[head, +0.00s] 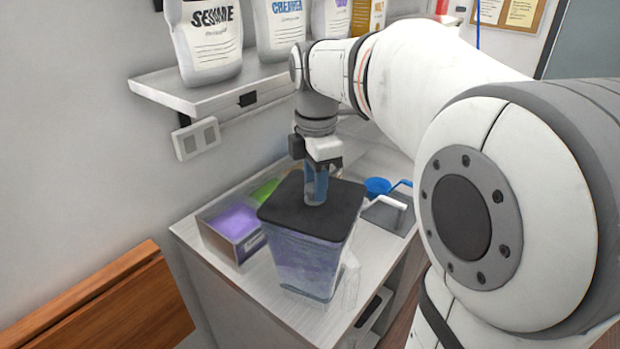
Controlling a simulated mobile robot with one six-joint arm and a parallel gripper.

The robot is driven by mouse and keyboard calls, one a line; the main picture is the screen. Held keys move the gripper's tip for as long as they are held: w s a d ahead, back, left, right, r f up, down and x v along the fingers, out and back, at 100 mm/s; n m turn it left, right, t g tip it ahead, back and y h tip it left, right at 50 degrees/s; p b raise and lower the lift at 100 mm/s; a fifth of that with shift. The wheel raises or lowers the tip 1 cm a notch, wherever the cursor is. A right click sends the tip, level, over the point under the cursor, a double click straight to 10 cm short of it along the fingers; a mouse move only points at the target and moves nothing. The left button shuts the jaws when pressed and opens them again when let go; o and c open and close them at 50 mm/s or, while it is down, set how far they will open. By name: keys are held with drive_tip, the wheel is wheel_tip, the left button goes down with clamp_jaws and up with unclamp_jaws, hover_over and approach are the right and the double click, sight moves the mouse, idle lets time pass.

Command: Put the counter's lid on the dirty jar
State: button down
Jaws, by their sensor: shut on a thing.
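The dirty jar (303,265) is a clear, square, tapered container with bluish-purple smears, standing upright on the counter (263,299). A handle shows on its right side. The dark square lid (293,212) is level over the jar's mouth. I cannot tell from this view whether it rests on the rim or hovers just above it. My gripper (316,193) points down at the middle of the lid, with its bluish fingers shut on it. The exact grip point is hidden by the fingers.
A box with purple (235,222) and green (264,192) contents stands behind and left of the jar. A blue round item (377,186) and a white-handled item (386,210) are to the right. A wooden panel (115,308) is at lower left.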

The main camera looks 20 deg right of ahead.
drive_tip(key=shift+f+b, duration=0.5)
drive_tip(key=shift+f, duration=0.3)
idle(0.9)
drive_tip(key=shift+c, duration=2.2)
unclamp_jaws()
drive_tip(key=shift+w, duration=0.1)
drive_tip(key=shift+r+p, duration=2.9)
drive_tip(key=shift+r, duration=0.6)
